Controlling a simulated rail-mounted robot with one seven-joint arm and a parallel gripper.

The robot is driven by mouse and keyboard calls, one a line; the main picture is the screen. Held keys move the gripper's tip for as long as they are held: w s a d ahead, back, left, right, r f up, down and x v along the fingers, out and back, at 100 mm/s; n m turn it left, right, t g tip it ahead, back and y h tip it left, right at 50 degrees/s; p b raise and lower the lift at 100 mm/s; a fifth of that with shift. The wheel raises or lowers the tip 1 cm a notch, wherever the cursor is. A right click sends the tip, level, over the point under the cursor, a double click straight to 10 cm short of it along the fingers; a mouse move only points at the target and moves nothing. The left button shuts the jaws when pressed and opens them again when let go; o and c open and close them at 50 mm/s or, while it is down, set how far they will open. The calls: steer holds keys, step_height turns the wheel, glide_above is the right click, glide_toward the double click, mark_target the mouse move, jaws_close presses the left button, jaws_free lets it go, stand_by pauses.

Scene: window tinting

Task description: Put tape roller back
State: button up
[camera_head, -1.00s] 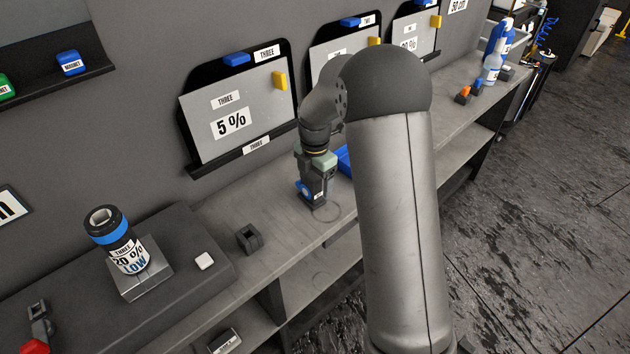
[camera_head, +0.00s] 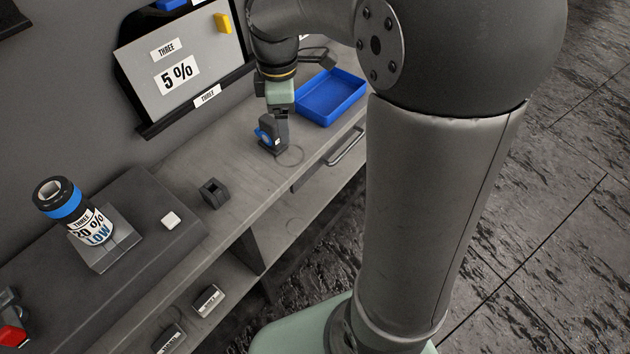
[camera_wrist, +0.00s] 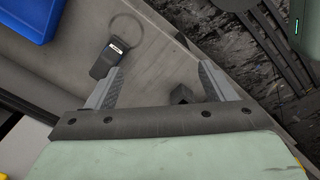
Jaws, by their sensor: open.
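The tape roller, as I take it, is a dark tool with a blue disc and a white label (camera_head: 268,138). It stands on the grey bench (camera_head: 175,165), beside a thin ring outline on the surface. It also shows in the wrist view (camera_wrist: 104,62), left of the jaws and not between them. My gripper (camera_head: 281,107) is above and behind the roller in the head view, its fingertips partly hidden. In the wrist view my gripper (camera_wrist: 160,82) is open, with two separated fingers and nothing held.
A blue tray (camera_head: 331,96) lies right of the roller. A small dark notched block (camera_head: 214,193) stands left on the bench. A lower shelf holds small labelled items.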

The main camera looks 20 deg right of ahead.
steer(key=s+f+m, duration=0.2)
steer(key=s+m, duration=0.5)
steer(key=s, duration=0.2)
steer(key=s+f+m, duration=0.2)
steer(key=s+m, duration=0.5)
steer(key=s, duration=0.3)
steer(key=shift+s, duration=0.2)
